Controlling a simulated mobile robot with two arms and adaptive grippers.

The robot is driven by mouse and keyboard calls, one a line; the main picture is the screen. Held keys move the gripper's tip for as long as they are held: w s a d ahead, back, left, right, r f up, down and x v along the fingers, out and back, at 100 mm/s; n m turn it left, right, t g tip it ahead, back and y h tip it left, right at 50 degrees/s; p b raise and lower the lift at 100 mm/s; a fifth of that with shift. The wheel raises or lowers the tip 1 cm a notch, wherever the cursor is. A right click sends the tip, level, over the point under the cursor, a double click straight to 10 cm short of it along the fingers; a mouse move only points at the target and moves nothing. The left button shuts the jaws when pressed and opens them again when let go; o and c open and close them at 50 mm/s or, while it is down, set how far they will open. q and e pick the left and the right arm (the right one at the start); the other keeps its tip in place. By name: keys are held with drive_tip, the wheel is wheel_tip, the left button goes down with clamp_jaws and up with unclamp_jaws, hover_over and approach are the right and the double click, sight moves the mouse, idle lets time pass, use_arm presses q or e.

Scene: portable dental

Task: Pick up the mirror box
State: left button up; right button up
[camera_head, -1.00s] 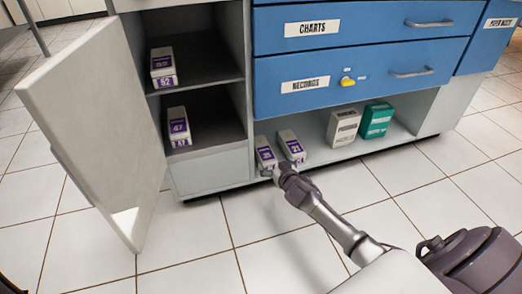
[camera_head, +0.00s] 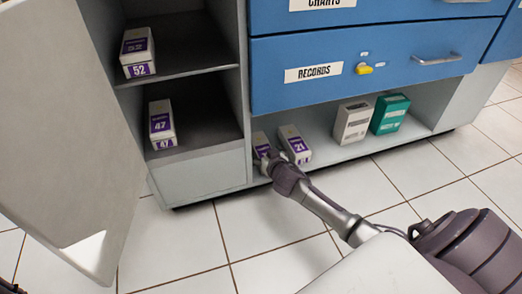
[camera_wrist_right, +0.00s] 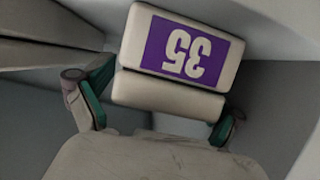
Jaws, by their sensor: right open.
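A white box with a purple label (camera_head: 260,139) stands on the low open shelf, partly hidden behind my right gripper (camera_head: 269,164). In the right wrist view this box (camera_wrist_right: 185,45) shows a purple label reading 35, upside down. The right gripper's two fingers are spread, one at each side of the box's near end. I cannot tell whether they touch it. I cannot read the word "mirror" on any box. Similar purple-labelled boxes are 21 (camera_head: 293,143), just right of it, 47 (camera_head: 161,124) and 52 (camera_head: 137,52).
A grey box (camera_head: 352,123) and a green box (camera_head: 390,114) stand farther right on the low shelf. Blue drawers (camera_head: 400,52) overhang it. An open white door (camera_head: 60,130) stands at the left. The tiled floor in front is clear.

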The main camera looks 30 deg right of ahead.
drive_tip(key=shift+s+r, duration=0.1)
drive_tip(key=shift+r, duration=0.05)
drive_tip(key=c, duration=1.6)
